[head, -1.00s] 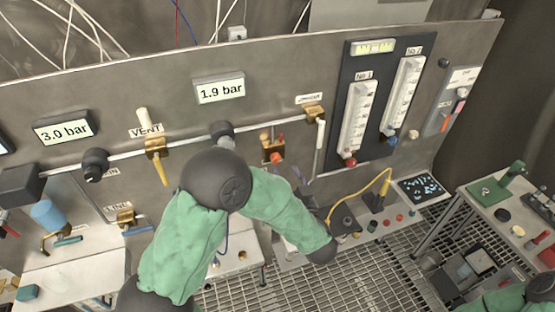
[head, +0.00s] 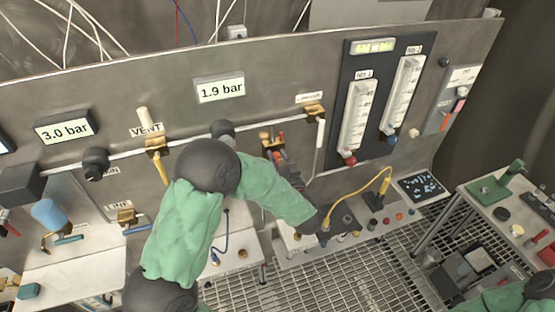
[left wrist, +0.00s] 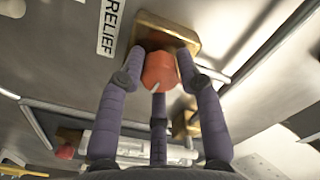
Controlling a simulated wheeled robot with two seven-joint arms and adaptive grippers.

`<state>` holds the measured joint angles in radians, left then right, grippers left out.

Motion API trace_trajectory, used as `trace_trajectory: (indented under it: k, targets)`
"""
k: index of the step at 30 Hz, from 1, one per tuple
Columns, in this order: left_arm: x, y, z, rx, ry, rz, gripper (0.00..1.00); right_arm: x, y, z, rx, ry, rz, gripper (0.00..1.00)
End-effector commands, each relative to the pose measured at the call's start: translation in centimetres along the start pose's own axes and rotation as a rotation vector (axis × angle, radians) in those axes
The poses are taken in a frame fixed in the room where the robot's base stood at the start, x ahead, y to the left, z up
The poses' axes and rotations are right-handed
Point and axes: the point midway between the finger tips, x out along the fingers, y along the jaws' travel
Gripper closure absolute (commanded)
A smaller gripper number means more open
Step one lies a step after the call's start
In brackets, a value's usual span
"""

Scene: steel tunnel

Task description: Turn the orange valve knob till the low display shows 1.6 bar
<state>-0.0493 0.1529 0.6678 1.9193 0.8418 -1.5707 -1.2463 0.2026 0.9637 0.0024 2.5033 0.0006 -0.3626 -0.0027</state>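The middle display (head: 220,89) reads 1.9 bar. The left display (head: 64,128) reads 3.0 bar. My right gripper is out of view.
The VENT valve (head: 157,146) and a black round fitting (head: 95,161) stand left along the pipe. Two flow meters (head: 358,116) are to the right. A yellow cable (head: 372,184) rises from the low shelf. A side table (head: 490,205) stands far right.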

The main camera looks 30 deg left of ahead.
Motion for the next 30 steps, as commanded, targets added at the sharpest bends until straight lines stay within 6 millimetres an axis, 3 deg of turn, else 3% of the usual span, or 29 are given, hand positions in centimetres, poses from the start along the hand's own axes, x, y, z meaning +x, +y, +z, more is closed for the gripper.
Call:
trace_trajectory:
  k: [1, 2, 3, 30]
  targets:
    - [0.00, -0.01, -0.03, 0.000, 0.001, 0.000, 0.89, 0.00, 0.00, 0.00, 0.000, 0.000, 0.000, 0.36]
    - [0.00, -0.01, -0.03, 0.000, 0.001, 0.000, 0.97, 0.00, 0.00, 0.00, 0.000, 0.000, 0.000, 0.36]
    - [0.00, -0.02, -0.04, -0.001, 0.001, 0.000, 1.00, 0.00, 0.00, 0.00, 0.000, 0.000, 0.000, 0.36]
    - [0.04, -0.09, -0.22, -0.043, 0.005, -0.003, 1.00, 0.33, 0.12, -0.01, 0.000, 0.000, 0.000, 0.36]
